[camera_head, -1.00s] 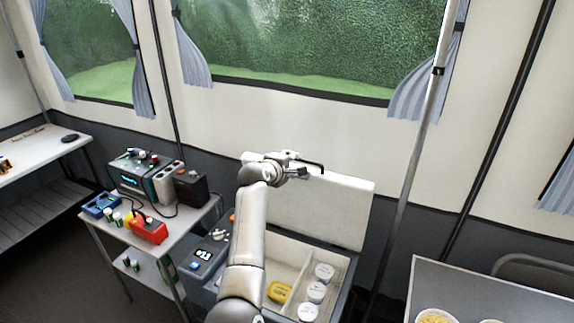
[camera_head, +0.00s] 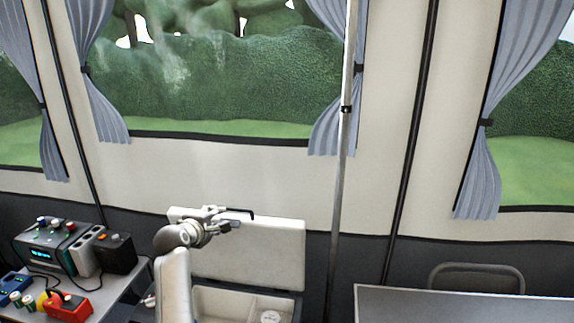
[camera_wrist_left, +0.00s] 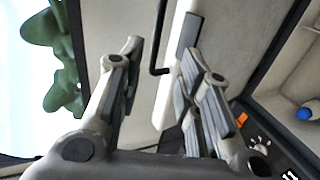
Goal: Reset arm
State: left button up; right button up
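My left arm comes up from the bottom of the head view. Its gripper (camera_head: 236,220) is at the top edge of the raised white lid (camera_head: 250,260) of a cool box (camera_head: 228,304). In the left wrist view the two fingers (camera_wrist_left: 160,55) stand apart, so the gripper is open. The white lid edge (camera_wrist_left: 174,80) and a black bent handle (camera_wrist_left: 157,50) show between and beyond the fingers. I cannot tell whether a finger touches the lid. My right gripper is not in view.
A side table at the lower left carries a teal device (camera_head: 45,250), a black box (camera_head: 115,252) and a red device (camera_head: 70,308). A white-lidded tub (camera_head: 270,317) is in the box. A grey table (camera_head: 450,305) and chair (camera_head: 478,277) are at right. A pole (camera_head: 341,190) stands between.

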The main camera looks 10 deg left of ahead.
pick_arm(q)
jog(key=s+d+f+m+g, duration=0.15)
jog(key=s+f+m, duration=0.25)
jog(key=s+f, duration=0.5)
jog(key=s+f+m+g, duration=0.3)
jog(key=s+f+m, duration=0.25)
jog(key=s, duration=0.55)
jog(key=s+d+f+m+g, duration=0.2)
jog(key=s+d+m, duration=0.1)
jog(key=s, duration=0.7)
jog(key=s+d+f+m+g, duration=0.2)
jog(key=s+m, duration=0.1)
jog(key=s, duration=0.6)
jog(key=s+d+f+m+g, duration=0.2)
jog(key=s+d+m, duration=0.15)
jog(key=s, duration=0.65)
notch_tip(320, 180, down, 28)
jog(key=s+b, duration=0.2)
jog(key=s+a+f+g+b, duration=0.2)
jog(key=s+a+f, duration=0.1)
jog(key=s+f, duration=1.3)
notch_tip(320, 180, down, 2)
jog(key=shift+s+a+f+m, duration=0.1)
jog(key=shift+s+a+m, duration=0.1)
jog(key=shift+a+m, duration=0.15)
